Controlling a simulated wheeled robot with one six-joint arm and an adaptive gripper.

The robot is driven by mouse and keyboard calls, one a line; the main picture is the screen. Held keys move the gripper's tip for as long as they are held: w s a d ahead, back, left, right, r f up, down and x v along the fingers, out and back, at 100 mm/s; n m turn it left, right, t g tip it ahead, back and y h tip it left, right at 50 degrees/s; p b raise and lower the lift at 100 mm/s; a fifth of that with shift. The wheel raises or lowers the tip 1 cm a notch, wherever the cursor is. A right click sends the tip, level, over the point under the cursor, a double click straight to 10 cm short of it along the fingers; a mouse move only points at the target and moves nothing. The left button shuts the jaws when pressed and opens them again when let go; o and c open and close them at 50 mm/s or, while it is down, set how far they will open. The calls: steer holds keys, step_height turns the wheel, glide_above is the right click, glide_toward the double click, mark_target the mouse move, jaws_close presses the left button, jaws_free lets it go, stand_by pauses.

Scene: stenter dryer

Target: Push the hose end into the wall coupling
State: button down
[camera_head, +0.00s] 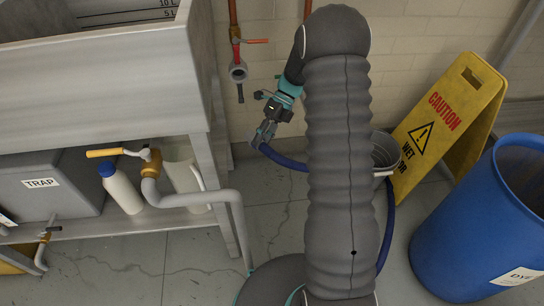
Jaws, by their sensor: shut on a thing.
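The blue hose (285,160) runs from my gripper (262,136) to the right and passes behind my arm. More of it shows right of my arm, down near the floor. My gripper is shut on the hose near its end; the jaws hide the end itself. A grey round fitting, which looks like the wall coupling (238,73), sits below a red-handled valve on a copper pipe at the wall. The gripper and hose end are below and to the right of this fitting in the picture, apart from it.
A metal sink unit (110,80) stands at the left, with a bent grey drain pipe (215,197) reaching the floor. A yellow caution sign (445,125) leans at the right, beside a grey bucket (384,150). A blue drum (450,235) stands at the front right.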

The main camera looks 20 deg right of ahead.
mark_target(245, 78)
steer(key=a+r+m+t+y, duration=0.2)
steer(key=r+m, duration=0.1)
steer(key=r, duration=0.5)
steer(key=a+r+m+t+y, duration=0.1)
steer(key=r+m+t+y, duration=0.1)
steer(key=r, duration=0.6)
steer(key=shift+a+m+t+p, duration=0.4)
steer(key=shift+m+t, duration=0.4)
steer(key=shift+m, duration=0.2)
steer(key=shift+r+p, duration=0.25)
steer(key=shift+p, duration=0.6)
steer(key=shift+d+p, duration=0.1)
steer(key=shift+p, duration=0.25)
steer(key=w+p, duration=0.2)
steer(key=w+d+p, duration=0.1)
steer(key=w, duration=0.2)
steer(key=shift+w+f+p, duration=0.2)
steer(key=shift+w+p, duration=0.1)
steer(key=shift+p, duration=0.1)
steer(key=shift+w+d, duration=0.25)
steer(key=shift+w, duration=0.75)
steer(key=shift+w+d, duration=0.2)
steer(key=shift+w, duration=0.8)
steer(key=c, duration=0.8)
jaws_free()
steer(key=shift+o, duration=0.2)
